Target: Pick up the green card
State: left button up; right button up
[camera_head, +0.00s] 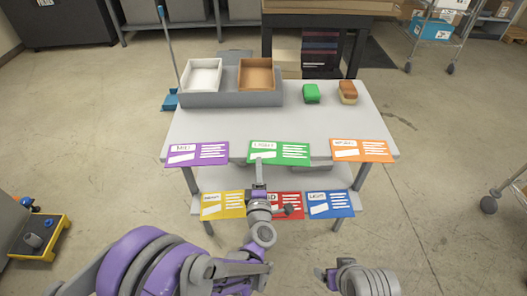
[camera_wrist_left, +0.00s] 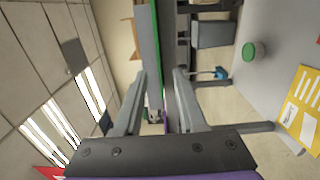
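The green card (camera_head: 279,152) lies flat at the middle of the table's front edge, white labels facing up. In the left wrist view it appears edge-on as a thin green strip (camera_wrist_left: 156,35). My left gripper (camera_head: 258,163) is at the card's front edge, left of its middle. In the left wrist view the two fingers (camera_wrist_left: 160,85) are spread, one on each side of the card's edge line, with a gap visible. Contact cannot be told. My right gripper (camera_head: 326,276) is low in front of the table, its fingers mostly hidden.
A purple card (camera_head: 198,153) and an orange card (camera_head: 361,150) flank the green one. Yellow (camera_head: 222,204), red (camera_head: 288,199) and blue (camera_head: 330,204) cards sit on the lower shelf.

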pick_arm(q)
jog(key=shift+w, duration=0.6)
grip_shut()
dwell(1.0)
